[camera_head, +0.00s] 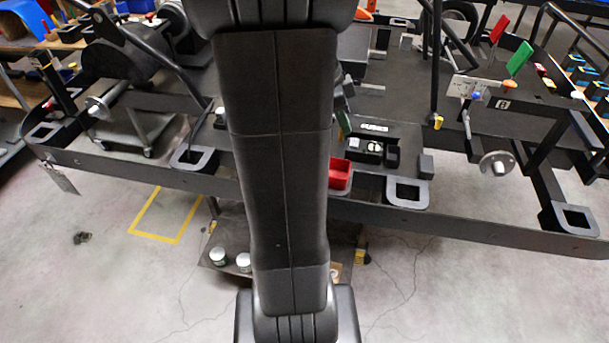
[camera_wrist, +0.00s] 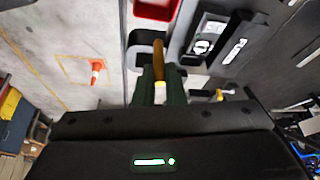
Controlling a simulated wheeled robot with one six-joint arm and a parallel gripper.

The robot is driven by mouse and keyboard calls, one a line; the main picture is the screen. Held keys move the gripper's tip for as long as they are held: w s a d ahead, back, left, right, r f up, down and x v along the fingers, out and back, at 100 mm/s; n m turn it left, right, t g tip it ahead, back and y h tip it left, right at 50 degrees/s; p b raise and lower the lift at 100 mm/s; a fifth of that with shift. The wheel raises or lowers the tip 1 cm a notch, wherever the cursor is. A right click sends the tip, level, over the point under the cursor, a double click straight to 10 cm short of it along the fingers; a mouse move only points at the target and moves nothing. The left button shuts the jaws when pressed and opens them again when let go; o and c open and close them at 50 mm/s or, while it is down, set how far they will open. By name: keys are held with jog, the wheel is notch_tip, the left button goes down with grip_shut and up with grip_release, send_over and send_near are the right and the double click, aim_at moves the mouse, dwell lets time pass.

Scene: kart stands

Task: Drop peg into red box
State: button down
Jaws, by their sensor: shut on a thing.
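The red box (camera_head: 341,174) sits on the dark kart frame, just right of my arm, which covers its left part in the head view. It also shows at the top of the wrist view (camera_wrist: 154,11), cut off by the edge. My gripper (camera_wrist: 160,80) is shut on an orange-brown peg (camera_wrist: 158,52), held between two dark green fingers. The peg's tip points towards the red box and appears short of it in the wrist view; I cannot tell the height between them. In the head view the peg and gripper are mostly or wholly hidden by my arm.
A black tray with small compartments (camera_head: 391,156) lies right of the red box. A grey square socket (camera_head: 407,192) is on the kart's edge. An orange cone (camera_wrist: 97,70) stands on the floor. White-lidded jars (camera_head: 243,261) stand on a low shelf.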

aim_at(341, 139)
jog(key=shift+a+f, duration=0.1)
jog(key=shift+f, duration=0.1)
jog(key=shift+f+b, duration=2)
jog(key=shift+f, duration=0.85)
jog(key=c, duration=1.4)
grip_release()
jog(key=shift+c, duration=0.2)
jog(key=shift+r, duration=0.1)
jog(key=v, duration=1.3)
jog(key=shift+r, duration=0.35)
jog(key=shift+f, duration=0.1)
